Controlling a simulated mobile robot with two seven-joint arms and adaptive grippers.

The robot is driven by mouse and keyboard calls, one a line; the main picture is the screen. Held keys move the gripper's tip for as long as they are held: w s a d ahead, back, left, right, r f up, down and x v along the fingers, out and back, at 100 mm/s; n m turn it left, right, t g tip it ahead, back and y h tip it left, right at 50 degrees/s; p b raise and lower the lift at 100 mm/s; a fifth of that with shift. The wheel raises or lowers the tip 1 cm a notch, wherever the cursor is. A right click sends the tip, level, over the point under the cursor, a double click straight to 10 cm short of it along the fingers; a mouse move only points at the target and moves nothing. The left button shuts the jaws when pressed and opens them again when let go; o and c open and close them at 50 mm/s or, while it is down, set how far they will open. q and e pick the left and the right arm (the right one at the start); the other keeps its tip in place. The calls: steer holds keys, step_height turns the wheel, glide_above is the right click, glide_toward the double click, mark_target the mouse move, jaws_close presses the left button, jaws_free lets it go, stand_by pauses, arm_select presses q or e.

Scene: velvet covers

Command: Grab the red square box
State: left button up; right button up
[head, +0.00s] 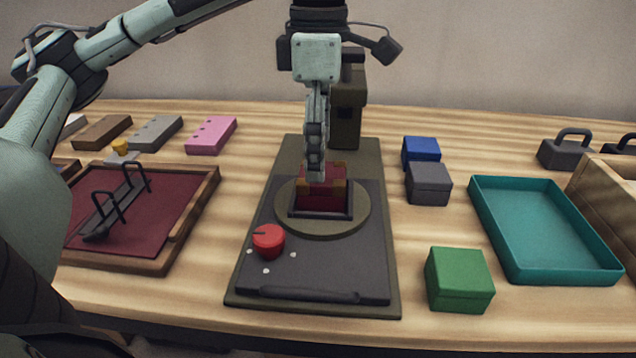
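A red square box (322,201) with brown-gold corner pieces sits inside a dark square frame on a round olive disc (362,208) in the middle of the dark machine. My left gripper (316,176) points straight down at the box, with its fingertips overlapping the box's back and top part in the head view. The fingers are seen edge-on, so I cannot tell whether they touch or grip the box. They hide part of its top. My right gripper does not show.
A red round knob (268,241) is on the machine's front panel, and a dark column (347,115) rises behind. Blue (421,152), grey (428,184) and green (459,280) boxes and a teal tray (545,276) stand right. A maroon wooden-rimmed tray (165,258) lies left.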

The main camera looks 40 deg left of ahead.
arm_select(q)
steer(key=f, duration=0.4)
steer(key=shift+w+d+f, duration=0.1)
steer(key=shift+w+f, duration=0.2)
steer(key=shift+f, duration=0.1)
steer(key=c, duration=1.3)
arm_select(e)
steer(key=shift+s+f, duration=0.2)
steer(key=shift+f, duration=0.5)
arm_select(q)
steer(key=shift+r, duration=0.55)
step_height(320, 180, up, 2)
steer(key=shift+r, duration=0.2)
steer(key=s+a+r, duration=0.1)
steer(key=s+r, duration=0.1)
steer(key=s, duration=0.1)
steer(key=s+a+r+p, duration=0.1)
steer(key=s+a+r, duration=0.1)
steer(key=s+r, duration=0.1)
steer(key=s+a+r, duration=0.2)
steer(key=s, duration=0.2)
steer(key=shift+s+a+r+p, duration=0.15)
steer(key=shift+a+r+p, duration=0.1)
steer(key=shift+p, duration=0.15)
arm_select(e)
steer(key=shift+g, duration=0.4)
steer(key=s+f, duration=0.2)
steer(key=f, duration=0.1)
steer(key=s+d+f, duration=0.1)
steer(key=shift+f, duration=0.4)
